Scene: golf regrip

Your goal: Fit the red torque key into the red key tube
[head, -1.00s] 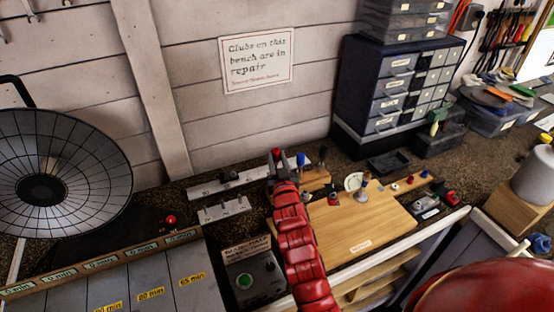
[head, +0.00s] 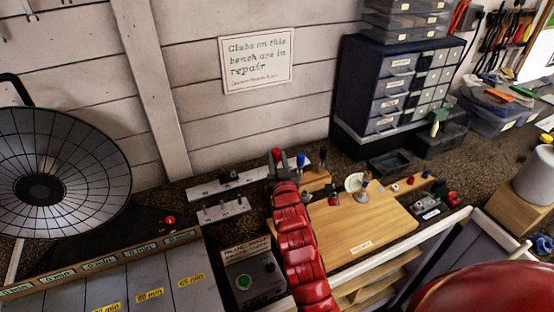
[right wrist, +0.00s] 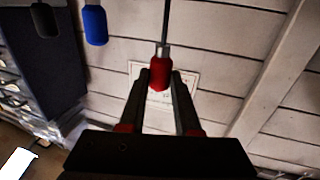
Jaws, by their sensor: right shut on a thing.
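The red torque key (head: 277,152) shows its red handle at the back of the bench, left of a blue-handled key (head: 300,158) and a black-handled key (head: 323,153). My right gripper (head: 278,161) is around the red handle. In the right wrist view the fingers (right wrist: 161,78) are shut on the red handle (right wrist: 159,72), and a thin metal shaft runs on from it. The blue handle (right wrist: 96,26) is apart, to one side. The red key tube cannot be made out; my right arm hides part of that spot. My left gripper is not in view.
A wooden board (head: 350,232) with small parts and a round-based stand lies right of my arm. Metal racks (head: 222,211) and a box with a green button (head: 252,272) are at left. Drawers (head: 394,88) stand behind right. A wall is close behind the keys.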

